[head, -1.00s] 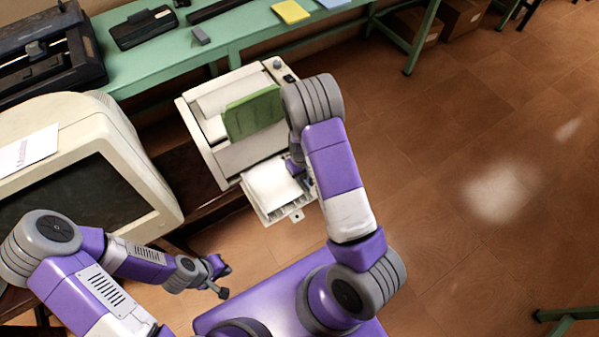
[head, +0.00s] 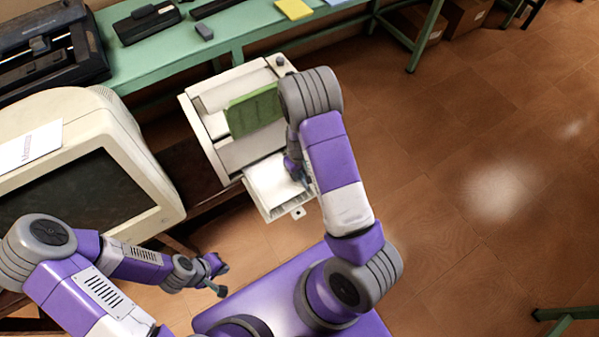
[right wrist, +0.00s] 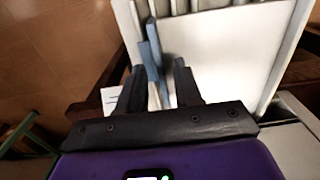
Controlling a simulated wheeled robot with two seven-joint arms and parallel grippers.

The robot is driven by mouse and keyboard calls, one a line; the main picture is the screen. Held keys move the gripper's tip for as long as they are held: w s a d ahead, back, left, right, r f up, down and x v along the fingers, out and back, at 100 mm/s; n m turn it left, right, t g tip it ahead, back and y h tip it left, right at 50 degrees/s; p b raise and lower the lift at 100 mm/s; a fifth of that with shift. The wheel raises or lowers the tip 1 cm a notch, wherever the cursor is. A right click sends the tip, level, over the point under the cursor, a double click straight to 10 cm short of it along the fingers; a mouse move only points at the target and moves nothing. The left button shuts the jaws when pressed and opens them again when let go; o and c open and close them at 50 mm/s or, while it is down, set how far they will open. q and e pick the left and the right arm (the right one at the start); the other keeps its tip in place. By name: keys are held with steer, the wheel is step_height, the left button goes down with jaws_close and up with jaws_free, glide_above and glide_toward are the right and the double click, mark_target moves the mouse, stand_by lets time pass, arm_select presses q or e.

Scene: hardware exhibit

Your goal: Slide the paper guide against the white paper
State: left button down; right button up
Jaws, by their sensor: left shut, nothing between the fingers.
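The white paper (head: 272,184) lies on the printer's front tray (head: 268,213); it also shows in the right wrist view (right wrist: 225,45). The paper guide is the blue-grey upright piece (right wrist: 154,60) in the right wrist view. In the head view my right arm partly hides this area. My left gripper (head: 220,281) is shut and empty, away from the printer at lower left.
The beige printer (head: 228,155) has an upright green sheet (head: 254,110) behind the tray. A beige monitor (head: 85,185) stands at left. A green bench (head: 225,30) with devices runs along the back. The floor at right is clear.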

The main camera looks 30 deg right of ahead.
mark_target(299, 177)
step_height(299, 177, up, 7)
steer(key=shift+f+p, duration=0.15)
steer(key=shift+p, duration=0.95)
steer(key=shift+s+a+f, duration=0.2)
steer(key=shift+s+f, duration=0.05)
steer(key=shift+m+y, duration=0.4)
steer(key=shift+y, duration=0.2)
steer(key=s+a+f, duration=0.5)
steer(key=s+f, duration=0.1)
steer(key=shift+s+a, duration=0.25)
steer(key=shift+a, duration=0.15)
steer(key=s+a+m+y, duration=0.1)
steer(key=s+a+y, duration=0.2)
steer(key=s+a, duration=0.4)
steer(key=a+f, duration=0.1)
steer(key=a, duration=0.2)
steer(key=shift+s+a+m+t, duration=0.15)
steer(key=shift+a+m+t, duration=0.15)
steer(key=shift+a+m, duration=0.1)
